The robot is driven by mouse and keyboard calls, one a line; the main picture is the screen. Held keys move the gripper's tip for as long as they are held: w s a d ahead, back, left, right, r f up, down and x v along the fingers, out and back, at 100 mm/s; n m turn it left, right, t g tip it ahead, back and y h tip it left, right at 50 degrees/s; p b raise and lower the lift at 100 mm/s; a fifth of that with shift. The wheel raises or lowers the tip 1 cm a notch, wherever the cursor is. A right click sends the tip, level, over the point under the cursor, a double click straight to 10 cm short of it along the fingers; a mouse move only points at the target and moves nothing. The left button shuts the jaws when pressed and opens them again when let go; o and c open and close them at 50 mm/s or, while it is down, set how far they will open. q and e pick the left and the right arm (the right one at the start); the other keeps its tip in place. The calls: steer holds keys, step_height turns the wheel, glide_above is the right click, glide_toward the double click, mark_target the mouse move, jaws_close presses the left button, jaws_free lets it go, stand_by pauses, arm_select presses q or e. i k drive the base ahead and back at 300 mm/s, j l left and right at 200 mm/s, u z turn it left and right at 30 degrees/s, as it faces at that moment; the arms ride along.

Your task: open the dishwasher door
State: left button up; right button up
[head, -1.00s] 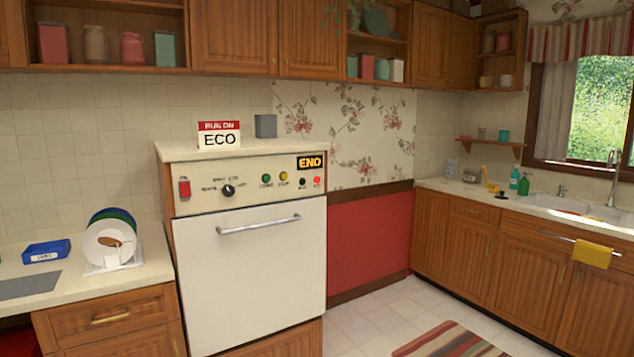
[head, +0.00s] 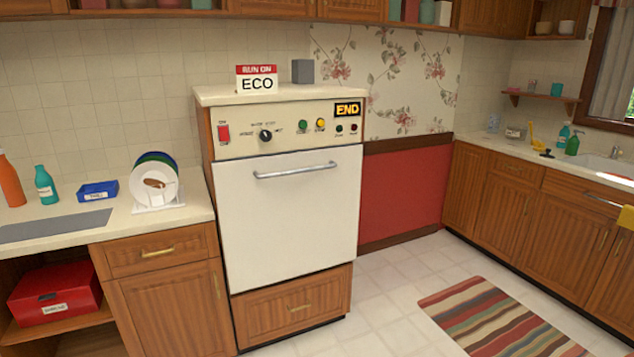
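The dishwasher stands left of centre in the head view, in a wooden surround. Its white door (head: 288,220) is shut and upright. A horizontal metal bar handle (head: 295,170) runs across the door's upper part. A black plate on the panel reads END (head: 347,109). Neither of my grippers is in view.
A card reading RUN ON ECO (head: 257,79) and a grey block (head: 302,71) stand on top. The left counter holds a plate rack (head: 158,204), a blue tray (head: 98,192) and bottles. The floor before the door is clear; a striped rug (head: 490,318) lies to the right.

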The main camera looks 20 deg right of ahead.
mark_target(283, 216)
steer(key=i+l, duration=0.15)
steer(key=l, duration=0.3)
steer(key=i+l+z, duration=0.1)
steer(key=l, duration=0.3)
steer(key=i+l, duration=0.25)
steer(key=l, duration=0.2)
steer(key=i+l+z, duration=0.15)
steer(key=l, duration=0.25)
steer(key=i+l, duration=0.25)
steer(key=l, duration=0.15)
steer(key=i+l+z, duration=0.1)
steer(key=l, duration=0.3)
steer(key=i, duration=0.1)
